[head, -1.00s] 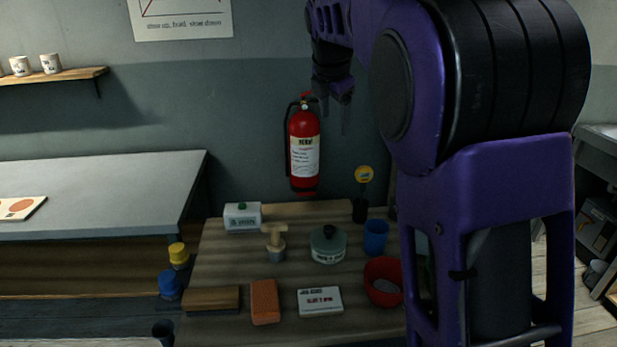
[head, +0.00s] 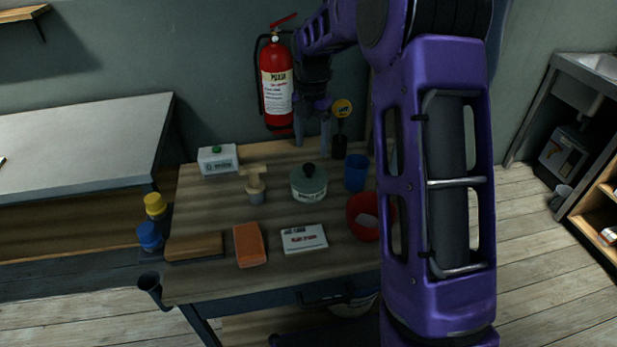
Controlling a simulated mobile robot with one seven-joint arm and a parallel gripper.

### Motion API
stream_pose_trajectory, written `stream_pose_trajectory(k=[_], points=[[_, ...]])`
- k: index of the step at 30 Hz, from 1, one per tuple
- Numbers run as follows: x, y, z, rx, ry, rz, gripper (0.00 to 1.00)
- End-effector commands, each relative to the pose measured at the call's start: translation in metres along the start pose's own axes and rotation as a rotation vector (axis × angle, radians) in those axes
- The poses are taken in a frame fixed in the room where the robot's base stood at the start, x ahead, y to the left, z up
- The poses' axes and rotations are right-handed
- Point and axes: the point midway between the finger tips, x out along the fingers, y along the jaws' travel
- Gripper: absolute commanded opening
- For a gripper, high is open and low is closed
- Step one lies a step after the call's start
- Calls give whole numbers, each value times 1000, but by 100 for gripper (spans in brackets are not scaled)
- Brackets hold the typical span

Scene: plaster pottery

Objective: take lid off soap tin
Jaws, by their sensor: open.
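The soap tin (head: 309,191) appears to be the round grey-green tin with a pale label on its front. Its lid (head: 312,179) is on and has a black knob in the middle. The tin stands upright on the wooden-topped table (head: 270,280). My gripper (head: 312,147) points down with its two fingers apart and nothing between them. In the head view it shows just above the lid's knob, apart from it. How far it is in depth from the tin I cannot tell.
A blue cup (head: 357,173) and a red bowl (head: 366,217) stand right of the tin. A wooden-handled tool (head: 255,187) stands left. A white box (head: 304,239), an orange block (head: 250,245) and a brown block (head: 194,247) lie in front.

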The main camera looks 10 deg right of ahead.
Motion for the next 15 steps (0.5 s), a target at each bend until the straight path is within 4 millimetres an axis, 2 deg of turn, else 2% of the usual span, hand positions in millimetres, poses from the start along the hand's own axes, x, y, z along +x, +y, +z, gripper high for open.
stream_pose_trajectory(k=[1,3,10,15], points=[[11,0,-1,-1,2,-2,71],[20,0,0,0,1,0,71],[35,1,0,0,0,0,71],[60,7,-2,-1,2,-2,71]])
